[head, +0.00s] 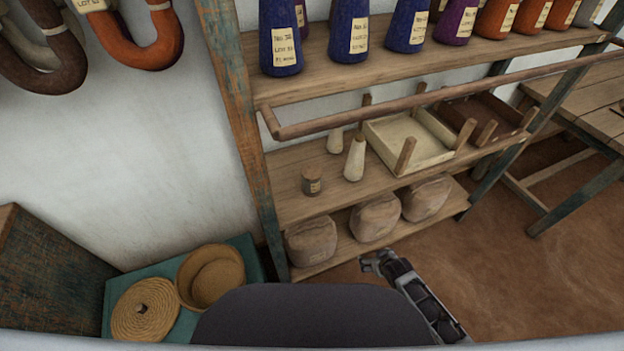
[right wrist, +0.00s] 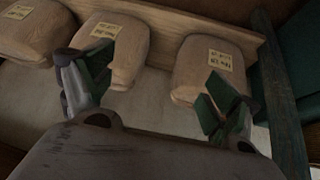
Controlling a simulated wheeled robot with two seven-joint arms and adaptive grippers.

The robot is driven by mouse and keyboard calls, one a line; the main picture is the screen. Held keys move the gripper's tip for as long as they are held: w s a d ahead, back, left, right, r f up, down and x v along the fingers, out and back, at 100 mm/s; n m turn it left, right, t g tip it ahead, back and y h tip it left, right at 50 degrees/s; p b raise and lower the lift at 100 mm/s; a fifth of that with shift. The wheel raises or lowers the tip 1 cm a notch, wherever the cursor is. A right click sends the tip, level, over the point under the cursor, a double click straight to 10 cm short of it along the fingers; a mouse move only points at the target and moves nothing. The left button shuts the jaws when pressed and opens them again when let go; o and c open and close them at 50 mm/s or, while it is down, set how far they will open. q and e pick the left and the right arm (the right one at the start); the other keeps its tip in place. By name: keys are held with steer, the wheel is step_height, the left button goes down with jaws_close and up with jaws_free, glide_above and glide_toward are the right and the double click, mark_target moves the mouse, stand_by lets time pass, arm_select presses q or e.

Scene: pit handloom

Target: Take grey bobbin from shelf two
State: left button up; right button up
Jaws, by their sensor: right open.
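A row of labelled cone bobbins stands on the upper visible shelf (head: 400,65) in the head view: blue, purple, orange, and a pale grey bobbin (head: 588,12) at the far right, cut by the top edge. Two cream, unlabelled cones (head: 355,158) stand on the shelf below; I cannot tell which shelf is counted as two. My right gripper (head: 372,262) is low, in front of the bottom shelf. In the right wrist view its fingers (right wrist: 155,95) are apart with nothing held, facing labelled sacks. My left gripper is out of view.
Brown sacks (head: 375,217) sit on the bottom shelf. A wooden rail (head: 400,103) runs across the rack front. A cream tray (head: 412,140) and a small brown jar (head: 311,180) are on the middle shelf. Baskets (head: 210,275) are at lower left, a table (head: 585,100) at right.

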mark_target(311, 169)
steer(key=w+a+r+t+y+p, duration=0.1)
steer(key=w+a+r, duration=0.2)
steer(key=r, duration=0.5)
steer(key=w+a+r+n+t+y, duration=0.1)
steer(key=w+a+r, duration=0.15)
steer(key=r, duration=0.55)
steer(key=w+a+r+t+p, duration=0.1)
steer(key=w+a+r, duration=0.25)
steer(key=r, duration=0.35)
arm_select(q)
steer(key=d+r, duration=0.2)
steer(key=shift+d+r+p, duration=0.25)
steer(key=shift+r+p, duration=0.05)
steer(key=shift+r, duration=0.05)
arm_select(e)
steer(key=s+a+r+n+y, duration=0.1)
steer(key=a+r, duration=0.3)
steer(key=r, duration=0.4)
steer(key=s+a+r+n+y, duration=0.1)
steer(key=a+r+y, duration=0.2)
steer(key=r, duration=0.5)
steer(key=shift+s+a+r+n+t, duration=0.3)
steer(key=shift+a+t, duration=0.1)
steer(key=shift+a, duration=0.4)
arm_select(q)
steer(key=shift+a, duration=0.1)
arm_select(e)
steer(key=shift+w+f, duration=0.1)
